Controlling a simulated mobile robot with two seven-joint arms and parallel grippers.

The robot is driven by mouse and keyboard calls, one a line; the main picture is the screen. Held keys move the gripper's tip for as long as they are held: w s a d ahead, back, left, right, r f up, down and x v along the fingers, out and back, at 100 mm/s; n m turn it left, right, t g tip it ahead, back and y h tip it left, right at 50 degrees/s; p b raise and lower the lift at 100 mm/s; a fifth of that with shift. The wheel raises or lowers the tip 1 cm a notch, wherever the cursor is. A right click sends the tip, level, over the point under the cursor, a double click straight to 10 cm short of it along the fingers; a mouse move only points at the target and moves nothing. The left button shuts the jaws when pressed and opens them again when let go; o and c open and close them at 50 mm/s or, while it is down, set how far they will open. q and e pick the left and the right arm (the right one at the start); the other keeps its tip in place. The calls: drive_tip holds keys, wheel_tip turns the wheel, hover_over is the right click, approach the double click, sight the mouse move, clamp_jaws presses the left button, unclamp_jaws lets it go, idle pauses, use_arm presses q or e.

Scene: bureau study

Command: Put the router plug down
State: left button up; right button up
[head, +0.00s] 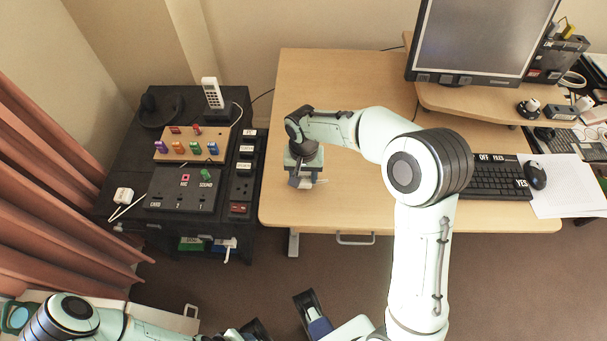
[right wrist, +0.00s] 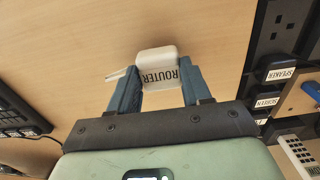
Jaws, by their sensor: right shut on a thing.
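The router plug (right wrist: 158,68) is a small white block with the word ROUTER on it, and a pale prong or cord end sticks out on its left in the right wrist view. My right gripper (right wrist: 157,88) is shut on it, one blue finger at each side. In the head view my right gripper (head: 303,183) points down over the left part of the wooden desk (head: 340,208); the plug is mostly hidden there. I cannot tell whether the plug touches the desk.
A black cabinet (head: 130,165) stands left of the desk, with a labelled socket strip (head: 242,185), a wooden peg board (head: 175,153), a white phone (head: 212,93) and a white plug (head: 123,195). The keyboard (head: 497,178) and monitor are at the right. Bare desk surrounds my right gripper.

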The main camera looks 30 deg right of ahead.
sight(304, 177)
drive_tip(key=shift+f, duration=0.15)
drive_tip(key=o, duration=0.6)
drive_tip(key=shift+f, duration=0.1)
drive_tip(key=shift+c, duration=0.2)
drive_tip(key=o, duration=0.4)
drive_tip(key=shift+o, duration=0.2)
wheel_tip(304, 177, up, 12)
drive_tip(key=p, duration=0.2)
drive_tip(key=shift+r, duration=0.25)
drive_tip(key=shift+f, duration=0.1)
